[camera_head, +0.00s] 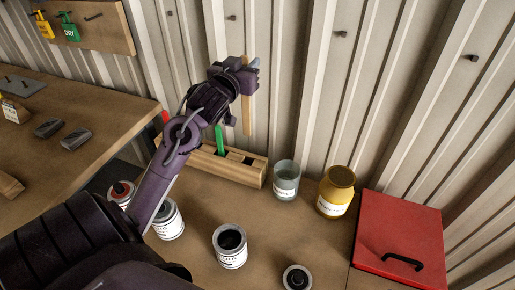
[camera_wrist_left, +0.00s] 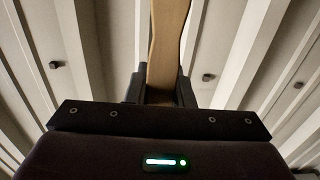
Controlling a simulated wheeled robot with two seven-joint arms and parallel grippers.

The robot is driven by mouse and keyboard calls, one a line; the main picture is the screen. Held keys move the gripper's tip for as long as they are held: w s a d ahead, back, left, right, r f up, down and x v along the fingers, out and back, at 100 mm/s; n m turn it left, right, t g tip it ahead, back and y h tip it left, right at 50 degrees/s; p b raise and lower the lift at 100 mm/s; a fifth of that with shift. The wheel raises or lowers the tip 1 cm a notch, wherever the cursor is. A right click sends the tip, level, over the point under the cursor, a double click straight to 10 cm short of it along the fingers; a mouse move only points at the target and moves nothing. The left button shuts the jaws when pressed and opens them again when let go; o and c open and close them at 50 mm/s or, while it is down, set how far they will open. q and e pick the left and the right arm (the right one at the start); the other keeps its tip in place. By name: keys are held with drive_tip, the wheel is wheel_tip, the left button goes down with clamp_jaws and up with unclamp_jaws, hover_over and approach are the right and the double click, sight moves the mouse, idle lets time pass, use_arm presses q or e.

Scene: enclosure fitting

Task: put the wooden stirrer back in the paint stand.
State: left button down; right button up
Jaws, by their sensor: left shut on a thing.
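The wooden stirrer (camera_head: 246,112) is a thin flat stick, held upright in my left gripper (camera_head: 249,73). Its lower end hangs in the air above the paint stand as seen in the head view. In the left wrist view the stirrer (camera_wrist_left: 166,42) stands between the two shut fingers (camera_wrist_left: 160,90). The paint stand (camera_head: 236,173) is a long wooden block against the corrugated wall. It has dark square openings in its top, and a green-handled tool (camera_head: 220,139) stands in it. My arm hides the stand's left part. My right gripper is not in view.
A glass jar (camera_head: 286,184) and a yellow jar (camera_head: 336,194) stand right of the stand. An open paint can (camera_head: 230,248), another can (camera_head: 170,222) and a small black-topped can (camera_head: 297,278) are in front. A red box (camera_head: 400,235) lies at the right.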

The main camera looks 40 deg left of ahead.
use_arm(q)
hover_over(246, 130)
drive_tip(key=w, duration=0.2)
drive_tip(key=f, duration=1.4)
drive_tip(key=shift+a+f+b, duration=0.2)
drive_tip(key=shift+a+b, duration=0.1)
drive_tip(key=shift+f, duration=2.55)
drive_tip(key=shift+f, duration=0.15)
drive_tip(key=c, duration=1.3)
unclamp_jaws()
drive_tip(key=shift+o, duration=0.2)
